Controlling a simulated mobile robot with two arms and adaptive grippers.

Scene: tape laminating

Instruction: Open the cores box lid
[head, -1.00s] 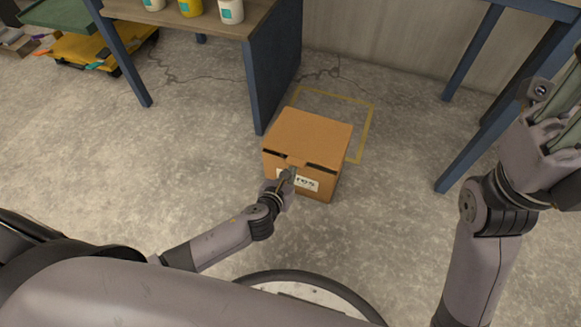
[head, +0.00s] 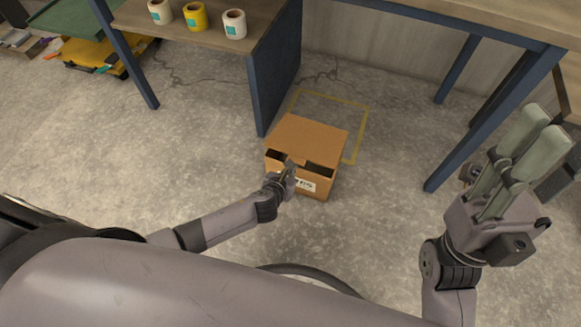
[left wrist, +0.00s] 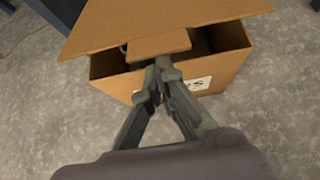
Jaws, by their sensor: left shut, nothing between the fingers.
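The cores box (head: 318,183) is a brown cardboard box on the floor with a white label on its front. Its lid (head: 308,138) is raised a little at the front, and a dark gap shows under it. In the left wrist view the lid (left wrist: 190,18) has a front tab (left wrist: 160,45), with the dark inside visible on both sides of it. My left gripper (head: 290,166) is shut and empty at the box's front. Its fingertips (left wrist: 160,66) are just below the tab and appear to touch it. My right gripper (head: 534,122) is raised at the right, away from the box, with its fingers apart.
A yellow taped outline (head: 360,125) marks the floor around the box's back and right. A bench with a blue leg panel (head: 274,80) stands behind left and holds several tape rolls (head: 195,17). A blue table leg (head: 480,120) stands to the right. The floor in front is clear.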

